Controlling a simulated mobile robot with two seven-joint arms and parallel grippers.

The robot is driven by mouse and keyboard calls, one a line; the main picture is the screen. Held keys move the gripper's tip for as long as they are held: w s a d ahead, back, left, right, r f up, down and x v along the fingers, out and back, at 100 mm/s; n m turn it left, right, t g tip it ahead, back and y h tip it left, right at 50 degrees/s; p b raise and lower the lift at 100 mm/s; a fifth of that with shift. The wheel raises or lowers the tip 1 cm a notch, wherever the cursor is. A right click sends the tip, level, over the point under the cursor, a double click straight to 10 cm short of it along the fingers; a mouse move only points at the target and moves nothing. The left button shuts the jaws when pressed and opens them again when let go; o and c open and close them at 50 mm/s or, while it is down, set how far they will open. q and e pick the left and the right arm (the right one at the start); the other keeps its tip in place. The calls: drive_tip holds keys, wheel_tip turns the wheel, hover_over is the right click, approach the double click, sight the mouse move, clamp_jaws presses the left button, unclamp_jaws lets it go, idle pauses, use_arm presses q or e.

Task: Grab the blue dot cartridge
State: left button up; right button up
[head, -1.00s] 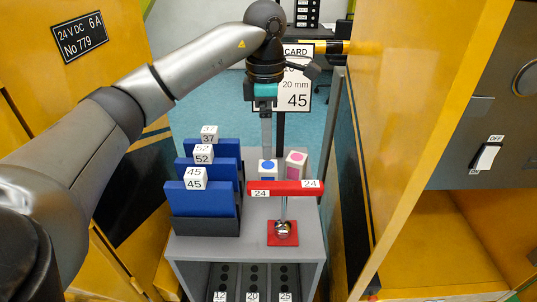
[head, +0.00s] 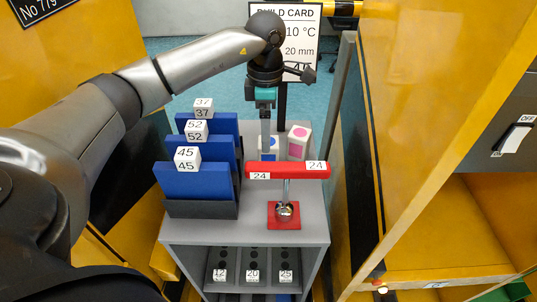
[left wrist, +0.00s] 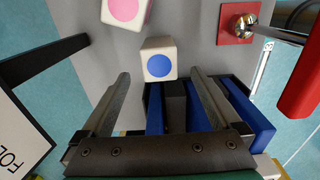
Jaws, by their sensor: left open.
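The blue dot cartridge (head: 274,152) is a white block with a blue dot on top, standing on the grey cabinet top behind the red bar. In the head view my left gripper (head: 265,150) partly covers it. My left gripper points down and is open. In the left wrist view the blue dot cartridge (left wrist: 147,68) lies between the lines of the two fingers (left wrist: 160,77), near their tips, with nothing gripped. A pink dot cartridge (head: 299,142) stands just to its right, and it also shows in the left wrist view (left wrist: 124,10). My right gripper is not in view.
A red bar marked 24 (head: 288,171) on a metal post with a red base (head: 284,222) stands in front. Blue panels with numbered white blocks (head: 193,181) stand left. A sign (head: 299,45) on a dark post is behind. Yellow cabinet walls (head: 440,110) flank the cabinet.

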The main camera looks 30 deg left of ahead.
sight(273, 156)
use_arm(q)
drive_tip(key=f, duration=0.5)
drive_tip(key=shift+w+d+f+b, duration=0.15)
drive_tip(key=shift+d+f+b, duration=0.05)
drive_tip(key=shift+b, duration=0.15)
drive_tip(key=shift+r, duration=0.1)
clamp_jaws()
idle(0.3)
drive_tip(key=shift+r, duration=0.1)
